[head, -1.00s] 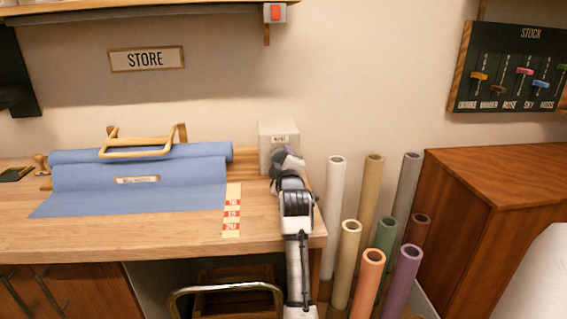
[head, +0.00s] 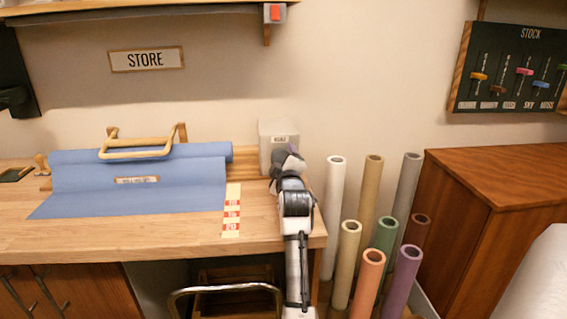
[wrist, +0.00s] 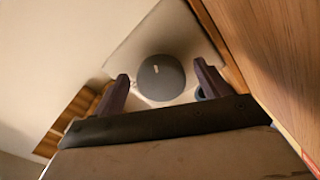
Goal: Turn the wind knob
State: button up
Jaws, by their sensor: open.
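The wind knob (wrist: 160,77) is a dark grey round knob on the face of a pale box (wrist: 150,38). In the head view the box (head: 278,128) stands at the right back of the table against the wall, with a small label, and my gripper hides the knob there. My gripper (wrist: 161,70) is open, with one dark finger on each side of the knob. A gap shows between the knob and each finger; I cannot tell how deep the fingers reach. In the head view my gripper (head: 287,160) is right in front of the box.
A blue sheet (head: 130,190) on a roller with a wooden handle (head: 135,154) lies on the table's left (head: 110,235). A number strip (head: 231,212) lies beside it. Several upright rolls (head: 370,270) and a wooden cabinet (head: 500,180) stand to the right.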

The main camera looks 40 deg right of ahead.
jog(key=b+v, duration=0.2)
jog(key=v, duration=1.1)
jog(key=shift+s+a+b, duration=0.15)
jog(key=shift+s+b, duration=0.25)
